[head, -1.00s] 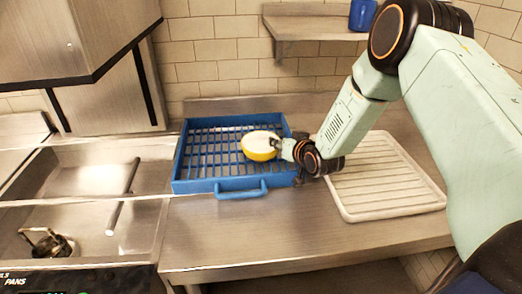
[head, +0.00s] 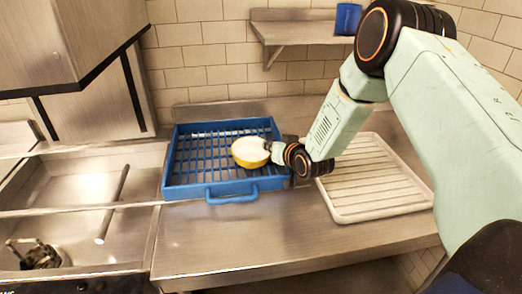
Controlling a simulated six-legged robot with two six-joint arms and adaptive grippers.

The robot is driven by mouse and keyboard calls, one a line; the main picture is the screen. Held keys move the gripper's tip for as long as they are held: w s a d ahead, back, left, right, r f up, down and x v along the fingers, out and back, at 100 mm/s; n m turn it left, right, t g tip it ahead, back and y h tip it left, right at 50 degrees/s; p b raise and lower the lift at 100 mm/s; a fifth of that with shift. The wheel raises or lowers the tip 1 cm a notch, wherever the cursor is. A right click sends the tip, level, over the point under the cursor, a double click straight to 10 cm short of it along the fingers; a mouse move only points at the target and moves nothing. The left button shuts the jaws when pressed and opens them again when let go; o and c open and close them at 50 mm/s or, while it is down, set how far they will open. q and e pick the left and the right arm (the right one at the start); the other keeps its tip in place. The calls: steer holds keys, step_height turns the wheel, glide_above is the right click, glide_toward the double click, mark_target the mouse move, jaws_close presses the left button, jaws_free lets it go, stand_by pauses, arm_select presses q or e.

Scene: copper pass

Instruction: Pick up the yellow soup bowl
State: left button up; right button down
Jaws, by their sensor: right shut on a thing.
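The yellow soup bowl (head: 250,152) has a pale inside and shows over the right part of the blue rack (head: 245,193). My right gripper (head: 270,150) comes in from the right and is shut on the bowl's right rim. The bowl looks slightly tilted. I cannot tell whether its base touches the rack's slats. The gripper's fingers are small and partly hidden at the rim. My left gripper is not in view.
A cream ribbed tray (head: 375,178) lies on the steel counter (head: 240,240) to the right of the rack. A steel sink (head: 70,195) is at the left. A wall shelf (head: 300,30) with a blue cup (head: 347,18) is above. The counter's front strip is clear.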

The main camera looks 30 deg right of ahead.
step_height(320, 180, up, 10)
steer(key=shift+p, duration=0.3)
steer(key=shift+f, duration=0.1)
